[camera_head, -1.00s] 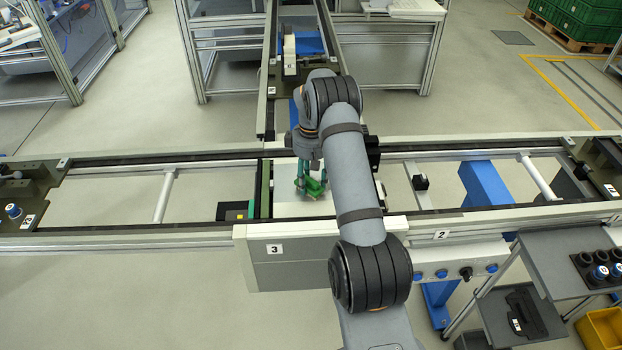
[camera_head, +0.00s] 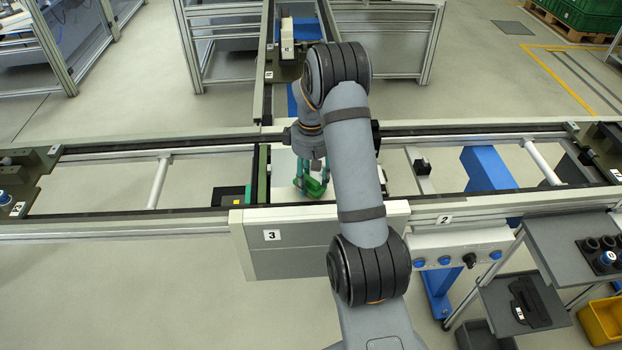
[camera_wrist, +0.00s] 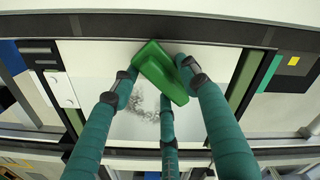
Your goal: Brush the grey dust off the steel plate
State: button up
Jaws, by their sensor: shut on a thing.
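The steel plate is a pale flat sheet (camera_head: 285,180) in the line at centre, partly hidden by my arm in the head view. In the wrist view the plate (camera_wrist: 188,122) bears a speckled patch of grey dust (camera_wrist: 142,124), partly covered by my fingers and the brush. My gripper (camera_head: 312,182), with its green fingers, is shut on a green brush (camera_head: 315,188). In the wrist view my gripper (camera_wrist: 160,84) grips the brush (camera_wrist: 160,66), which lies slanted near the plate's upper part. Its bristles are hidden, so I cannot tell whether they touch the plate.
Dark rails (camera_head: 460,128) run along the line. A grey front panel (camera_head: 295,258) marked 3 stands before the plate. A dark green strip (camera_head: 263,175) borders its left side. A button box (camera_head: 458,252) and a grey side shelf (camera_head: 575,250) are at right.

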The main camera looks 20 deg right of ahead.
jog(key=shift+s+a+f, duration=0.15)
jog(key=shift+s, duration=0.35)
jog(key=shift+c, duration=0.2)
jog(key=shift+o, duration=0.2)
notch_tip(320, 180, up, 5)
jog(key=p, duration=0.4)
jog(key=shift+r, duration=0.2)
jog(key=shift+r+p, duration=0.4)
jog(key=shift+r, duration=0.05)
jog(key=shift+w, duration=0.15)
jog(key=shift+r, duration=0.25)
notch_tip(320, 180, up, 3)
jog(key=shift+f+p, duration=0.2)
jog(key=shift+p, duration=1.05)
jog(key=shift+f, duration=0.1)
